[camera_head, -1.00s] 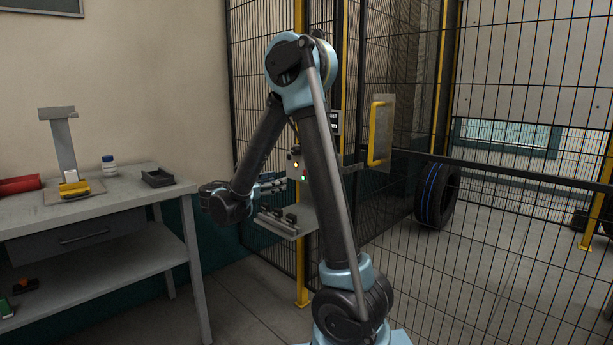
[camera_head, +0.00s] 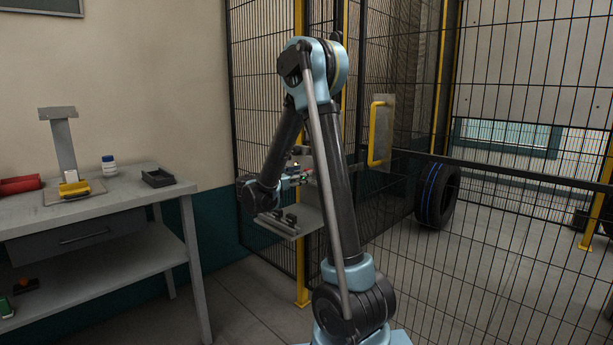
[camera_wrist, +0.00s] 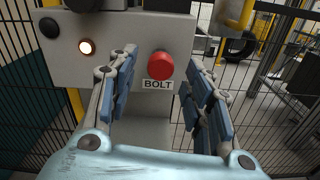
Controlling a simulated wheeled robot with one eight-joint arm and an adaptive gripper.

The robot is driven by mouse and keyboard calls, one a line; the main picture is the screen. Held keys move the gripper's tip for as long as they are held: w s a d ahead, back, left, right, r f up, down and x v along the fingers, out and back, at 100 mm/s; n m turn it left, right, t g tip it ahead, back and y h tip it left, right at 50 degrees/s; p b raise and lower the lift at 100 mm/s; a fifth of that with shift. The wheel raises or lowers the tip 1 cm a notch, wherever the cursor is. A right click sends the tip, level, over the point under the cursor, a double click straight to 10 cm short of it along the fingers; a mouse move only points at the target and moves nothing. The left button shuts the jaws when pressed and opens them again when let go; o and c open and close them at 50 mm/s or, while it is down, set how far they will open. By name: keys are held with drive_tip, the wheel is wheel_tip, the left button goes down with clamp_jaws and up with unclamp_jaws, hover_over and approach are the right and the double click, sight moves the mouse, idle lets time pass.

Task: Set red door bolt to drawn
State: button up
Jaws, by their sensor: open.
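In the wrist view, the red bolt knob (camera_wrist: 160,66) sticks out of a grey panel (camera_wrist: 122,62) above a label reading BOLT (camera_wrist: 158,85). My gripper (camera_wrist: 165,75) is open, with one blue-padded finger on each side of the knob in the picture. The fingers do not appear to touch it, though the depth gap is hard to judge. In the head view, my gripper (camera_head: 298,180) points right toward the panel, which is mostly hidden behind my arm.
A lit lamp (camera_wrist: 87,46) sits left of the knob. A small shelf (camera_head: 287,229) juts out below the panel. Mesh fencing (camera_head: 500,220) and a yellow door handle (camera_head: 375,134) stand right. A workbench (camera_head: 105,208) stands left, with clear floor between.

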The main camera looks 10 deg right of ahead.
drive_tip(key=shift+x, duration=2.05)
clamp_jaws()
